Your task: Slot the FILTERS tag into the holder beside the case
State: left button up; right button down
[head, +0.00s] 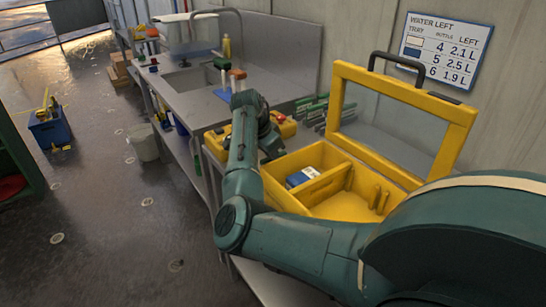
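The open yellow case (270,188) stands on the bench with its clear-windowed lid (455,105) raised. A blue and white item (301,177) lies in its left compartment, too small to read. Yellow pegs stand in the right compartment. I cannot make out the FILTERS tag or be sure which thing is its holder. A rack with green strips (312,108) stands behind the case, to its left. My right arm reaches in from the right, and its dark gripper end (270,142) is over the bench left of the case. Its fingers are not clear. My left gripper is out of view.
A yellow item with red parts (284,127) lies behind my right gripper. A sink bench (185,82) with a tap and bottles (227,47) is farther back. A WATER LEFT sign (447,50) hangs on the wall. A blue box (50,130) and bucket (143,143) stand on the floor.

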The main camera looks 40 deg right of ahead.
jog(key=c, duration=1.3)
grip_release()
jog(key=shift+c, duration=0.2)
jog(key=shift+o, duration=0.2)
jog(key=o, duration=0.4)
